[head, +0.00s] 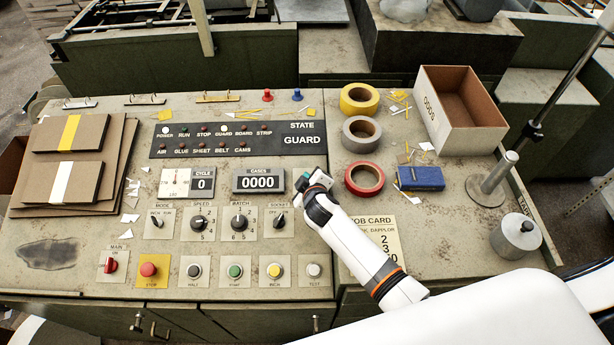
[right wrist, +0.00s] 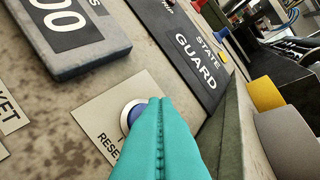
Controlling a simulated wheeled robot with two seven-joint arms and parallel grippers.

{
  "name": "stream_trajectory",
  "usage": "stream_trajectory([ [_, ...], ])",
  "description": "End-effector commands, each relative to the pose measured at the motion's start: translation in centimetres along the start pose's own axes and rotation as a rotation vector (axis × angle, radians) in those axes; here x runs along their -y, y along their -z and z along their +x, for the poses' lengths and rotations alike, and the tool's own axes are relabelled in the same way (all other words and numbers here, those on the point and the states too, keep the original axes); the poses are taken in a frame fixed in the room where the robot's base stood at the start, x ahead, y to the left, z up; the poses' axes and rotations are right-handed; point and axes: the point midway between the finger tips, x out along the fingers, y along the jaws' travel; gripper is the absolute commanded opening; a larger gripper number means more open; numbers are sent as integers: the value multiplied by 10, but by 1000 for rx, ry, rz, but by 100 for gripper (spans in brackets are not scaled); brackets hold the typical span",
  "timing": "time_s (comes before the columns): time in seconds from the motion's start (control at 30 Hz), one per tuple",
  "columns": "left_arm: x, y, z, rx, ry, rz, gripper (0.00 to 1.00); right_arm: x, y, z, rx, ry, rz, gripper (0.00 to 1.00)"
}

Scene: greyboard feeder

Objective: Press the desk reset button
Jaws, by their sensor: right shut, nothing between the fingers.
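The reset button (right wrist: 132,112) is blue with a pale ring, on a cream plate (right wrist: 100,116) whose partly covered label reads RESET. It shows in the right wrist view. My right gripper (right wrist: 160,104) is shut and empty, its teal fingers in front of the button and covering its right part. I cannot tell whether the tips touch it. In the head view my right gripper (head: 316,181) is over the panel just right of the CASES counter (head: 258,180), and hides the button there. My left gripper is not in view.
Knobs and a front row of buttons, including a red STOP button (head: 148,269), lie left of my right arm. Tape rolls (head: 364,178), a blue box (head: 420,178) and an open carton (head: 458,142) stand to the right. A metal post (head: 492,178) rises farther right.

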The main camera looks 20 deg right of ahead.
Motion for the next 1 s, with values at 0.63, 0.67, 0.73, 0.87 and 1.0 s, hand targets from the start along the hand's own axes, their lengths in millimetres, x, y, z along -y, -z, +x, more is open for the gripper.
stream_trajectory([
  [0.63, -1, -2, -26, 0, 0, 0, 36, 14, -14, -18, 0, 0, 0, 0],
  [0.67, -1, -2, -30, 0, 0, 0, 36, 16, -15, -20, 0, 0, 0, 0],
  [0.73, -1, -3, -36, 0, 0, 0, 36, 19, -19, -25, -1, 0, 0, 0],
  [0.87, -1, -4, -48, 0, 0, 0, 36, 26, -25, -34, 0, 1, 1, 0],
  [1.0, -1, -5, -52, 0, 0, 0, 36, 28, -27, -37, 0, 1, 0, 0],
])
